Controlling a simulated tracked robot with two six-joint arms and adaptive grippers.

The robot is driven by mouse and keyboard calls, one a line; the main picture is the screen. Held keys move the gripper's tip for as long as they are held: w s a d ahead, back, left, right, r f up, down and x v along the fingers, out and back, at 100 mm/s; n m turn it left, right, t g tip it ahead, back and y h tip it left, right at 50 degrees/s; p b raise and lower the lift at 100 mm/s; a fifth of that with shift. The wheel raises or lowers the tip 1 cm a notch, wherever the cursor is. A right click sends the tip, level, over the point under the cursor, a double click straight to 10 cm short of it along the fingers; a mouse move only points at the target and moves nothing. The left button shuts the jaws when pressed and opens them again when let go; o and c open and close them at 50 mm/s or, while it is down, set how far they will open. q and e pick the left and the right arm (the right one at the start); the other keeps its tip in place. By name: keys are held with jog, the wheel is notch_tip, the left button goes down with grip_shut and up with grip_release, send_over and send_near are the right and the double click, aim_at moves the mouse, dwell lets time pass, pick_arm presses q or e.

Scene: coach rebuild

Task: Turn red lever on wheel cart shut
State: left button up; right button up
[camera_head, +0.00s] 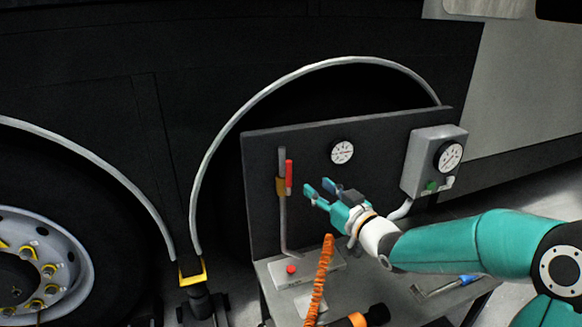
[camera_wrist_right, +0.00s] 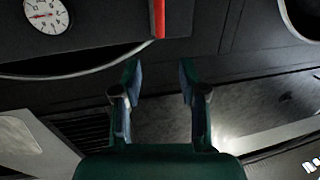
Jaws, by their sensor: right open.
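The red lever (camera_head: 289,176) stands upright beside a grey pipe with a brass-coloured valve body (camera_head: 281,186), on the dark back panel (camera_head: 320,128) of the wheel cart. In the right wrist view, the red lever (camera_wrist_right: 159,18) shows at the top, beyond the fingertips. My right gripper (camera_head: 318,190) is open and empty, just right of the lever and apart from it. In the wrist view the fingers (camera_wrist_right: 160,75) are spread with nothing between them. My left gripper is not in view.
A round gauge (camera_head: 342,152) sits on the panel and a grey box with a gauge (camera_head: 433,163) is at its right. The cart top (camera_head: 385,275) holds a red button, an orange coiled hose (camera_head: 320,280) and tools. A coach wheel (camera_head: 35,265) is at left.

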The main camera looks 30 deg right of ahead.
aim_at(290, 166)
jog(key=w, duration=0.4)
jog(key=w+p, duration=0.1)
jog(key=w, duration=0.9)
jog(key=shift+d, duration=0.25)
grip_shut()
